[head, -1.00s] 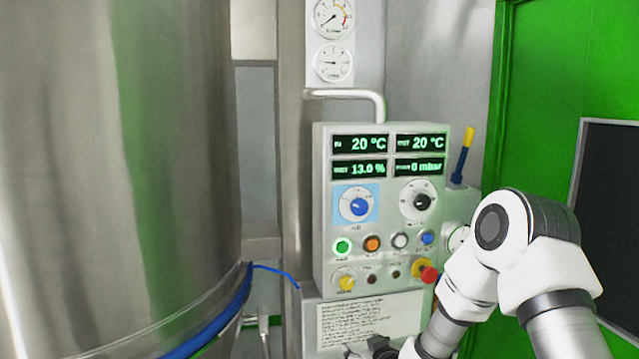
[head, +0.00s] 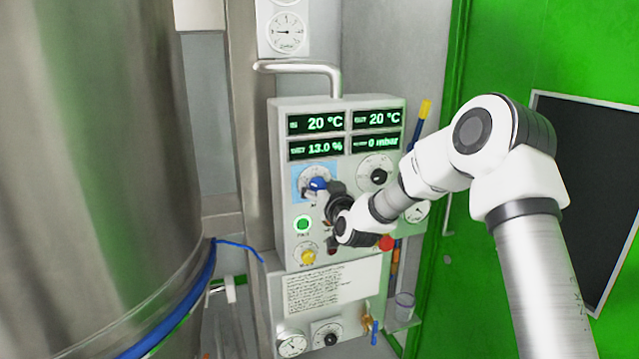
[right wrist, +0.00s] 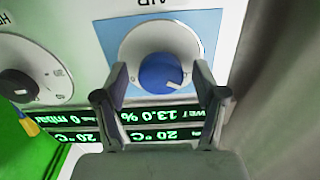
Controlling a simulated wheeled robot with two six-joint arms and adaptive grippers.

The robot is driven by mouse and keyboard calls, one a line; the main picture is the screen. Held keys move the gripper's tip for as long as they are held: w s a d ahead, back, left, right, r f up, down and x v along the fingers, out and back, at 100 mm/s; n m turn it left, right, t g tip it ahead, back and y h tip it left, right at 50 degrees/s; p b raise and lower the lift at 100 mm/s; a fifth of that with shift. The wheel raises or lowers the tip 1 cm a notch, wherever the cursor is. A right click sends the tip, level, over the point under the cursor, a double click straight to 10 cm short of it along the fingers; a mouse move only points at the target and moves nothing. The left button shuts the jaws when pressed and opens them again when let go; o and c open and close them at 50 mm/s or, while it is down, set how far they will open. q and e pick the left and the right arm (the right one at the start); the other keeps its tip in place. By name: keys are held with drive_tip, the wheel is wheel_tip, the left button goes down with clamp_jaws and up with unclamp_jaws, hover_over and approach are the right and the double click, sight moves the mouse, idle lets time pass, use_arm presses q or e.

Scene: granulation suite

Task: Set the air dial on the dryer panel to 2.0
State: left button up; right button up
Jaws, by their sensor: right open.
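The dryer panel (head: 283,165) is a pale box with green displays reading 20 °C, 20 °C, 13.0 % and 0 mbar. Its air dial (head: 318,184) is a blue knob on a white disc with a light-blue backing, partly covered by my right gripper (head: 326,190). In the right wrist view, which is upside down, the blue air dial (right wrist: 165,72) sits between the two fingers of my right gripper (right wrist: 160,80). The fingers are open, with gaps on both sides of the knob. A white mark shows at the knob's lower right there. The scale is unreadable. My left gripper is out of sight.
A black dial (head: 378,177) sits right of the air dial. Below are a lit green button (head: 303,224), a yellow knob (head: 307,257) and a red button (head: 386,242). A large steel vessel (head: 90,150) fills the left. A green door frame (head: 450,250) stands right.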

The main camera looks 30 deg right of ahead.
drive_tip(key=shift+s+r, duration=0.1)
drive_tip(key=shift+s, duration=0.05)
drive_tip(key=c, duration=1.1)
drive_tip(key=shift+c, duration=0.2)
drive_tip(key=shift+w+f, duration=0.2)
drive_tip(key=m+b, duration=1.1)
drive_tip(key=b, duration=0.2)
drive_tip(key=shift+m, duration=0.3)
drive_tip(key=shift+b, duration=0.3)
